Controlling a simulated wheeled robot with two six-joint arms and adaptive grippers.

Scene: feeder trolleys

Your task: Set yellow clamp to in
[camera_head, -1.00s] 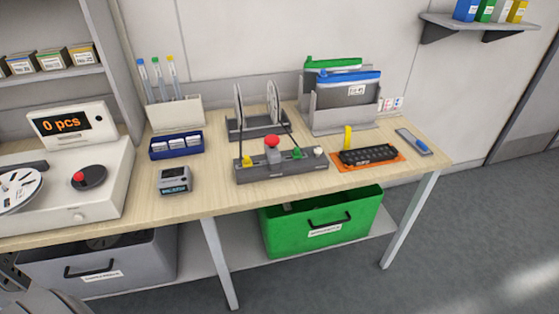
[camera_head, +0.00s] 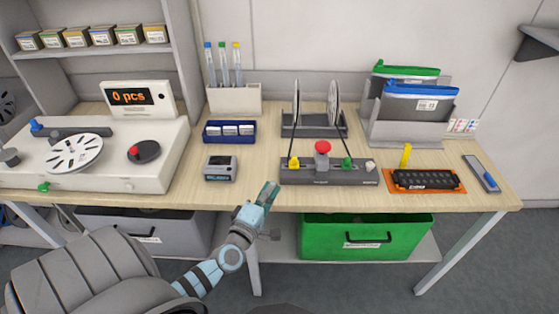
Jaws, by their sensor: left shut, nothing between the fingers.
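A small yellow part (camera_head: 294,162), which may be the yellow clamp, sits at the left end of a long grey block (camera_head: 322,180) near the table's front edge. A red mushroom button (camera_head: 323,147), a green part (camera_head: 347,164) and a whitish knob (camera_head: 370,166) sit on the same block. Another yellow piece, an upright tab (camera_head: 405,156), stands at the back of a black slotted block; I cannot tell which is the clamp. My left gripper (camera_head: 268,194) is shut and empty, in front of the table edge, left of the grey block and apart from it. My right gripper is not in view.
Two reels (camera_head: 334,104) stand behind the grey block. The black slotted block (camera_head: 425,181) lies on an orange mat (camera_head: 393,187) to the right. A small grey device (camera_head: 220,168) sits to the left. A green bin (camera_head: 367,236) is below. Bare wood lies between device and block.

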